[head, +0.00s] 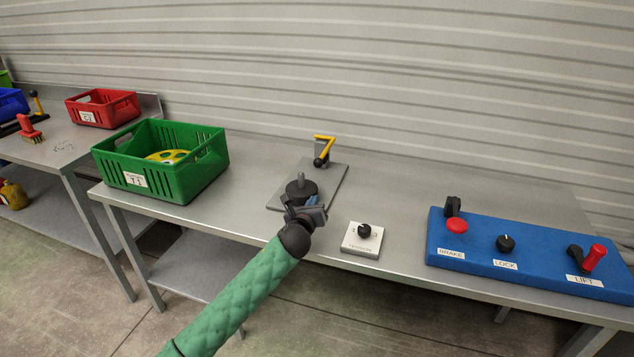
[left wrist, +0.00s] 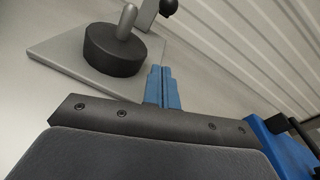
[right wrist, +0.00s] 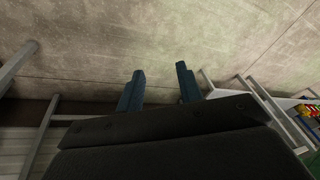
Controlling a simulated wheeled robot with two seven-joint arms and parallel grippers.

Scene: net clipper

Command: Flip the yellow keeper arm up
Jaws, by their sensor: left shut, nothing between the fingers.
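The yellow keeper arm (head: 325,141) tops a grey post at the back of a grey base plate (head: 333,184). It is bent, with a dark ball (head: 318,162) near the post. The ball also shows at the top of the left wrist view (left wrist: 169,7). A black round hub (head: 301,190) with a grey peg stands at the plate's front. My left gripper (head: 311,201) is beside the hub, in front of the keeper arm and apart from it. Its blue fingers (left wrist: 162,84) are together and empty. My right gripper (right wrist: 160,82) has its fingers apart, over the floor, with nothing between them.
A green crate (head: 195,191) with a yellow item stands left on the table. A TENSION knob box (head: 361,240) and a blue control panel (head: 520,262) with BRAKE, LOCK and LIFT controls are at right. A ribbed wall is behind.

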